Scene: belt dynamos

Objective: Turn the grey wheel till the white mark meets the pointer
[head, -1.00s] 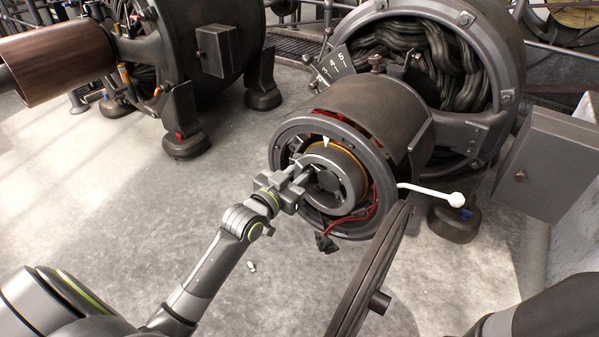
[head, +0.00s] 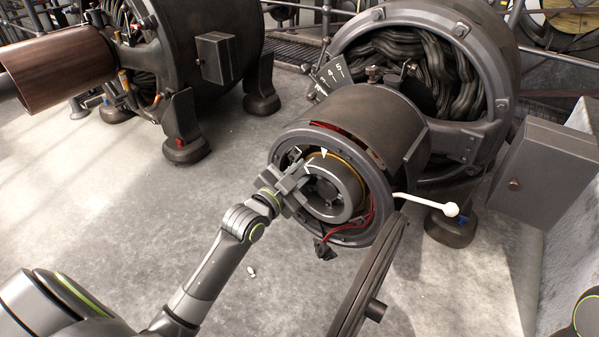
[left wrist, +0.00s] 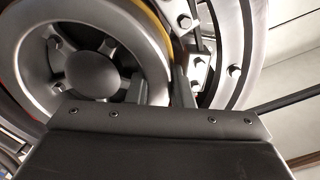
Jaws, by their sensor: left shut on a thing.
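The grey wheel (head: 347,183) sits inside the open round end of the dark dynamo housing (head: 345,115). The white pointer (head: 324,153) is a small triangle above the wheel. A thin white mark (head: 309,162) shows on the wheel's upper left, a little left of and below the pointer and apart from it. My left gripper (head: 300,177) is at the wheel's left side, shut on its rim. In the left wrist view the wheel (left wrist: 35,85) shows its spokes and hub, with one finger inside the rim and one outside. My right gripper is out of view.
Red wires (head: 368,215) hang at the housing's lower right. A white-knobbed lever (head: 450,209) sticks out to the right. A dark upright wheel edge (head: 368,280) stands in front.

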